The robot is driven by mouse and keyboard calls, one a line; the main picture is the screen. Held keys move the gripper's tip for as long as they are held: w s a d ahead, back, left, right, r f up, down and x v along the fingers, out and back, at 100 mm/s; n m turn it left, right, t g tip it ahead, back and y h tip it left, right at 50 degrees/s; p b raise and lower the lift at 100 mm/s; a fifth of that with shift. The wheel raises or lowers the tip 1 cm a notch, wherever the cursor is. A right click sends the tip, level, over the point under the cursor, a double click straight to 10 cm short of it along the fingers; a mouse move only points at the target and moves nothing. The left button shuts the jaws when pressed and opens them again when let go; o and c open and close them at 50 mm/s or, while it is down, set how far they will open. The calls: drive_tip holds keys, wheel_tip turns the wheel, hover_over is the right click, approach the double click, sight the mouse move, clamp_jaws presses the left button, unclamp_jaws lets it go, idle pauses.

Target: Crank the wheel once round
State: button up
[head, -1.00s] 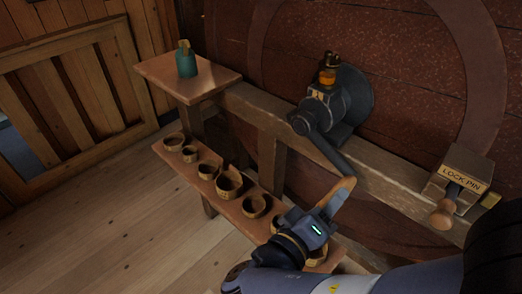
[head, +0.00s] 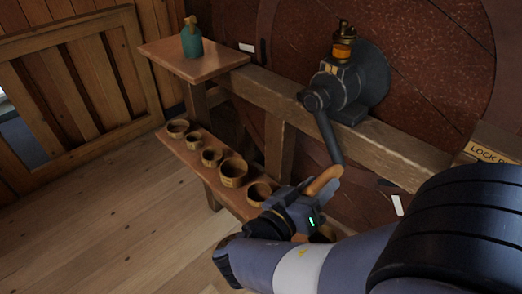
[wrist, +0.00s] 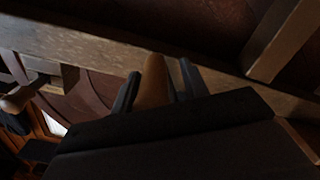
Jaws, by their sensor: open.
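The wheel (head: 425,95) is a large dark red disc behind a wooden rail. Its crank has a dark hub (head: 352,88) and a dark arm (head: 328,138) hanging down, slightly right. The tan crank handle (head: 323,182) is at the arm's lower end. My gripper (head: 318,190) is at the handle. In the wrist view the handle (wrist: 153,85) stands between the two fingers of my gripper (wrist: 159,72), which are open; a small gap shows on the right. The box labelled "LOCK P..." (head: 485,150) is at the right edge; my arm hides most of it and its knob.
A low bench (head: 222,197) with several wooden cups is left of my gripper. A teal bottle (head: 191,40) stands on a small wooden shelf (head: 215,68). The wooden rail (head: 390,155) runs just behind the crank handle. Floor at left is clear.

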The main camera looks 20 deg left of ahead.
drive_tip(key=w+a+m+b, duration=0.3)
drive_tip(key=a+m+b, duration=0.3)
drive_tip(key=b, duration=0.6)
drive_tip(key=w+a+m+b, duration=0.3)
drive_tip(key=a+m+b, duration=0.4)
drive_tip(key=b, duration=0.6)
drive_tip(key=shift+w+a, duration=0.15)
drive_tip(key=shift+a, duration=0.95)
drive_tip(key=shift+b, duration=0.3)
drive_tip(key=v, duration=1.1)
drive_tip(key=shift+b, duration=0.4)
